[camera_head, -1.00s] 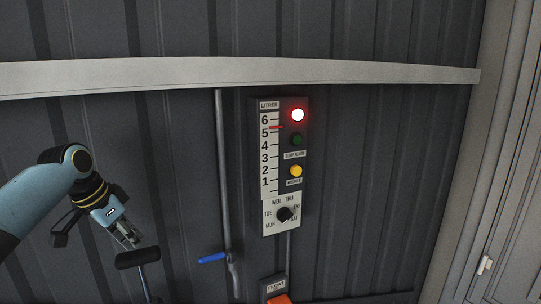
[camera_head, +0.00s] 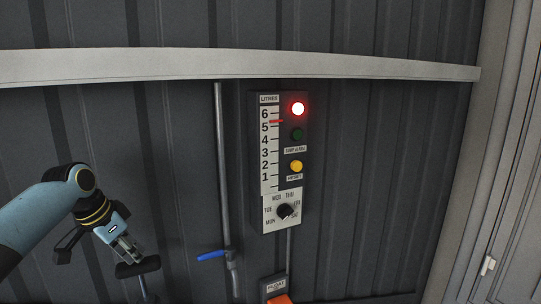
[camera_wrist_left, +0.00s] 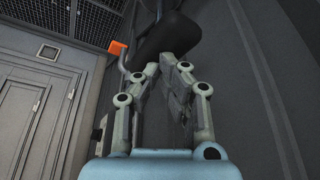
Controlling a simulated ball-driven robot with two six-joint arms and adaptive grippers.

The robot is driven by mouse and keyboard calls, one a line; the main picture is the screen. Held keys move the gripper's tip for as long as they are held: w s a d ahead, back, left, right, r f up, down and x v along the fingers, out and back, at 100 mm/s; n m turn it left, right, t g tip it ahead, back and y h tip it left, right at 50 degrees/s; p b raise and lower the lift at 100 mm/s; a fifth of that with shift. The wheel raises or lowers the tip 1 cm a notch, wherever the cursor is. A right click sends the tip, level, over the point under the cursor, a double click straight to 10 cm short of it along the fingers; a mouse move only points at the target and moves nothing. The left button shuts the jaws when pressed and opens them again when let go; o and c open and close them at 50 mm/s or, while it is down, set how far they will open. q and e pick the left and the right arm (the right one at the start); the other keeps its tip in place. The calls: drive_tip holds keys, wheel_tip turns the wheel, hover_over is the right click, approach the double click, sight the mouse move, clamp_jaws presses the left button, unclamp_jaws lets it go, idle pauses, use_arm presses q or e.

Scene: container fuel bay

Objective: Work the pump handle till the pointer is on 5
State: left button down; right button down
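The black T-shaped pump handle (camera_head: 138,268) stands at the lower left on a thin rod. My left gripper (camera_head: 131,257) is right at its grip, pointing down. The red pointer (camera_head: 276,121) on the litres scale (camera_head: 267,151) sits between 5 and 6, a little above 5. My right gripper is not in view.
The gauge panel has a lit red lamp (camera_head: 298,109), a dark green lamp (camera_head: 297,134), a yellow reset button (camera_head: 295,166) and a black day dial (camera_head: 285,211). A pipe with a blue lever (camera_head: 211,255) stands between handle and panel. An orange float part (camera_head: 279,299) is below.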

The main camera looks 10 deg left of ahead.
sight(140, 281)
use_arm(q)
drive_tip(key=f+b, duration=0.2)
drive_tip(key=f, duration=0.2)
drive_tip(key=f+b, duration=0.2)
drive_tip(key=f, duration=0.1)
drive_tip(key=shift+s+d+f, duration=0.1)
drive_tip(key=shift+s+f, duration=0.1)
drive_tip(key=shift+f, duration=0.15)
wheel_tip(140, 281, up, 8)
drive_tip(key=p, duration=0.7)
drive_tip(key=shift+w+r, duration=0.15)
drive_tip(key=shift+r, duration=2.3)
drive_tip(key=shift+f+b, duration=3.4)
drive_tip(key=shift+f, duration=2.95)
wheel_tip(140, 281, up, 8)
drive_tip(key=p, duration=0.7)
drive_tip(key=shift+r+p, duration=0.1)
drive_tip(key=shift+p, duration=0.2)
drive_tip(key=shift+r+b, duration=0.3)
drive_tip(key=shift+r, duration=1.9)
